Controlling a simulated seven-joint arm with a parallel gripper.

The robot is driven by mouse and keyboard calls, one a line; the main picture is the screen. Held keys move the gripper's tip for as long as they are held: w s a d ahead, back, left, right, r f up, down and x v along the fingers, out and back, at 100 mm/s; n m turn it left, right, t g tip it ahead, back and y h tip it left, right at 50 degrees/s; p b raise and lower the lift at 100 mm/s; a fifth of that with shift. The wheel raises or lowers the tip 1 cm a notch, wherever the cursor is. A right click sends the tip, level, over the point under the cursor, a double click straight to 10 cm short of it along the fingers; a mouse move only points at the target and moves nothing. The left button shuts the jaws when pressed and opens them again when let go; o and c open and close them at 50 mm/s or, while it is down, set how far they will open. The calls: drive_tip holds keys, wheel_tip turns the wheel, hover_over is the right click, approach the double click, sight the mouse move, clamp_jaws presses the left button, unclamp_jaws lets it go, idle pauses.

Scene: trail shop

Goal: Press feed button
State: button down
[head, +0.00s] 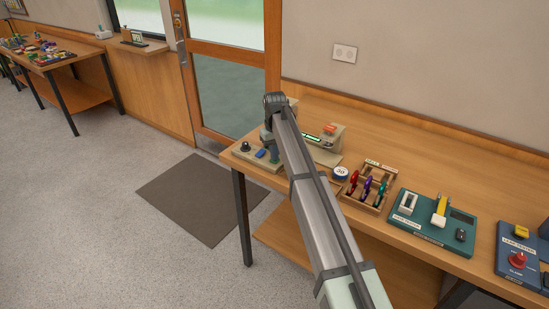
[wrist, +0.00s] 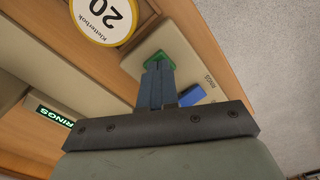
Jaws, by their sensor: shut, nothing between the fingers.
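My gripper (wrist: 157,70) is shut with nothing between its fingers. In the wrist view its fingertips are over a green square button (wrist: 160,58) on a beige panel (wrist: 133,64). The fingertips hide part of the button, and I cannot tell whether they touch it or whether it is pressed. A blue button (wrist: 192,95) is beside it, near a label that seems to read RINGS. In the head view the panel is at the table's left end, with a black knob (head: 245,146) and the blue button (head: 260,154). No label reading FEED is legible.
A beige device with a green-lit display (head: 311,136) stands behind my arm. To the right are a wooden rack (head: 366,197) with coloured items, a teal tester (head: 432,222) and a blue tester (head: 522,256).

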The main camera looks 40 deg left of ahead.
idle(0.4)
drive_tip(key=shift+r, duration=1.2)
drive_tip(key=shift+r, duration=0.15)
wheel_tip(320, 180, up, 5)
drive_tip(key=shift+f, duration=0.15)
idle(0.4)
drive_tip(key=s+d+f+g+y, duration=0.1)
drive_tip(key=s+d+f+g, duration=0.1)
drive_tip(key=s+d+f, duration=1.05)
drive_tip(key=s+d+f+m+g, duration=0.1)
drive_tip(key=s+d+f+m, duration=0.3)
drive_tip(key=d+f, duration=0.85)
drive_tip(key=s+d+f+m+g, duration=0.15)
drive_tip(key=s+d+f, duration=0.6)
drive_tip(key=d, duration=0.85)
drive_tip(key=s+d+f+m, duration=0.3)
drive_tip(key=s+d+f, duration=0.1)
drive_tip(key=d+f, duration=0.9)
drive_tip(key=s+d+f+m+g, duration=0.1)
drive_tip(key=s+d+f, duration=0.4)
drive_tip(key=s+d, duration=0.1)
drive_tip(key=s+d+f+m+g+h, duration=0.1)
drive_tip(key=s+d+f+m, duration=0.1)
drive_tip(key=s+d+f, duration=0.2)
drive_tip(key=s+d, duration=0.3)
drive_tip(key=s, duration=0.1)
drive_tip(key=shift+d+f, duration=0.2)
drive_tip(key=shift+f, duration=0.2)
